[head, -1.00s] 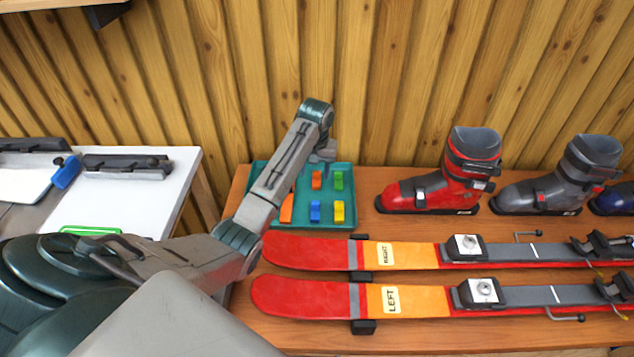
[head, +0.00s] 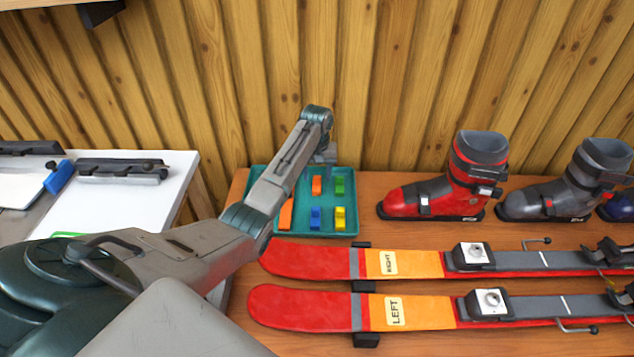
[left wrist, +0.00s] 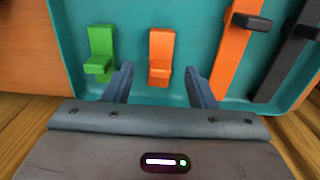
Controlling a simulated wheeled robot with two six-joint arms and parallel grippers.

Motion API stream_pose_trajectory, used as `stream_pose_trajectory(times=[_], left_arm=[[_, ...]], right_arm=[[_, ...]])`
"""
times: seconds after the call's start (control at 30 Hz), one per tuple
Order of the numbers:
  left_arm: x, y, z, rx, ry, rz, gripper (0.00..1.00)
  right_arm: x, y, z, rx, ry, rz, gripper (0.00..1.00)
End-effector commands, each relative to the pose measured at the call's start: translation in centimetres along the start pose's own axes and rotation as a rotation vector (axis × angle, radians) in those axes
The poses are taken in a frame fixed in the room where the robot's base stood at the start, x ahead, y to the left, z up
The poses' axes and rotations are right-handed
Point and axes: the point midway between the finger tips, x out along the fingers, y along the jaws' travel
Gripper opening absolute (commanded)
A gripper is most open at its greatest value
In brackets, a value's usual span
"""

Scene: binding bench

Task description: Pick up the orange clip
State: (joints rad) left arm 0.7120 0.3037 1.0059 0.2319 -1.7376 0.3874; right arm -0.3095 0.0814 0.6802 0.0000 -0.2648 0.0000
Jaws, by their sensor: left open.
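The orange clip (head: 317,185) lies in the back row of the teal tray (head: 258,181), left of a green clip (head: 339,186). In the left wrist view the orange clip (left wrist: 161,56) shows straight ahead, in the gap between my fingers. My left gripper (left wrist: 161,84) is open and empty, with one finger toward either side of the clip and not closed on it. In the head view my left gripper (head: 325,154) hangs over the tray's back edge; its fingertips are hidden there. My right gripper is not in view.
The tray also holds a blue clip (head: 315,219), a yellow clip (head: 340,218) and a longer orange piece (head: 286,215). A dark long piece (left wrist: 292,55) lies beside the latter. Skis (head: 310,308) lie in front; a red boot (head: 430,198) stands right.

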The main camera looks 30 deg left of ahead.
Motion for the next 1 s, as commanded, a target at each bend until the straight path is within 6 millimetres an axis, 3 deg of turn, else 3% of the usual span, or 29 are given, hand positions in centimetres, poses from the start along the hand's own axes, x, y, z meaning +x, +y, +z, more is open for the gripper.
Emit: stream_pose_trajectory(times=[0.2,0.43,0.6,0.7,1.0], left_arm=[[2.2,0.0,0.0,0.001,0.001,-0.001,0.51],[2.3,0.0,0.0,0.001,0.001,0.000,0.51],[2.3,0.0,0.0,0.001,0.001,0.000,0.18],[2.3,0.0,0.0,0.001,0.001,0.000,0.03],[1.8,0.0,0.0,0.001,0.003,0.001,0.02]], right_arm=[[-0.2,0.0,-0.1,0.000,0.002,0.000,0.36],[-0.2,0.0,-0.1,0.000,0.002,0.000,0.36],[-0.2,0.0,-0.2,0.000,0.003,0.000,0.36],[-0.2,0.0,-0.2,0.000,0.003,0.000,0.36],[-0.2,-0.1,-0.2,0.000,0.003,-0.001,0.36]])
